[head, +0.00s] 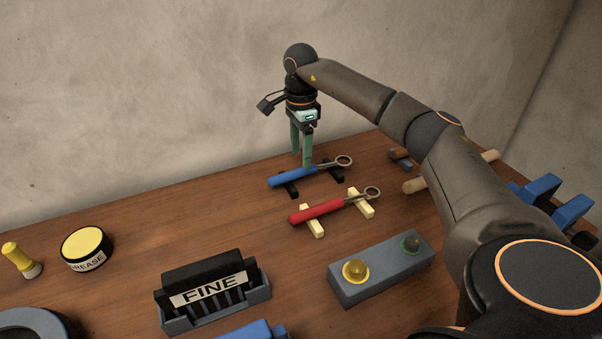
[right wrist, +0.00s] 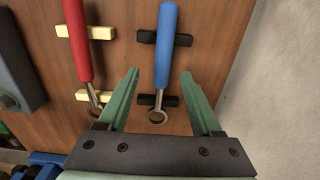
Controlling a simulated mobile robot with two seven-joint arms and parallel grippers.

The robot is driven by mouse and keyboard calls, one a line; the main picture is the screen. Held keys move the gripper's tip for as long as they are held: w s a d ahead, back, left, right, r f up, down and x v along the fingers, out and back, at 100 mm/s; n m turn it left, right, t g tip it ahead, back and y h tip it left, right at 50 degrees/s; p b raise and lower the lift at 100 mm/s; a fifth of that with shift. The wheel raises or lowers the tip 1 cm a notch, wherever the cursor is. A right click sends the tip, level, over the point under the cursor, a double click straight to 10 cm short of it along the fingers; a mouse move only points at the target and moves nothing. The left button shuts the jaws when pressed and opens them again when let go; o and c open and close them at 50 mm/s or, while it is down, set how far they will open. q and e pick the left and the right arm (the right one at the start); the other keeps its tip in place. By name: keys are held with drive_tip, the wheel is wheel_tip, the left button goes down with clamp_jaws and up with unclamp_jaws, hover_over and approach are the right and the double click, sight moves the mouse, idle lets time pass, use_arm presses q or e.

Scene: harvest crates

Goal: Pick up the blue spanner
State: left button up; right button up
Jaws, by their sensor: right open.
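The blue spanner (head: 292,177) lies across two black rests near the back of the wooden table. It has a blue handle and a grey metal ring end pointing right. My right gripper (head: 302,163) points down over it in the head view, its green fingers near the handle's right part. In the right wrist view, the blue spanner (right wrist: 166,50) lies between the two open fingers of the gripper (right wrist: 160,75), which hold nothing. Whether the fingertips are level with the handle or above it I cannot tell. My left gripper is not in view.
A red spanner (head: 317,210) lies in front on cream rests (head: 362,203). A grey block (head: 380,268) with two round knobs, a box marked FINE (head: 207,289) and a grease tin (head: 87,249) stand nearer. Table at left back is clear; the wall is behind.

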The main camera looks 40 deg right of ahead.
sight(302, 169)
drive_tip(key=shift+w+d+f, duration=0.1)
drive_tip(key=shift+d+f, duration=0.05)
drive_tip(key=shift+f, duration=1.25)
drive_tip(key=shift+w+d+f, duration=0.1)
drive_tip(key=shift+f, duration=1.25)
drive_tip(key=shift+c, duration=0.3)
clamp_jaws()
drive_tip(key=shift+r, duration=0.1)
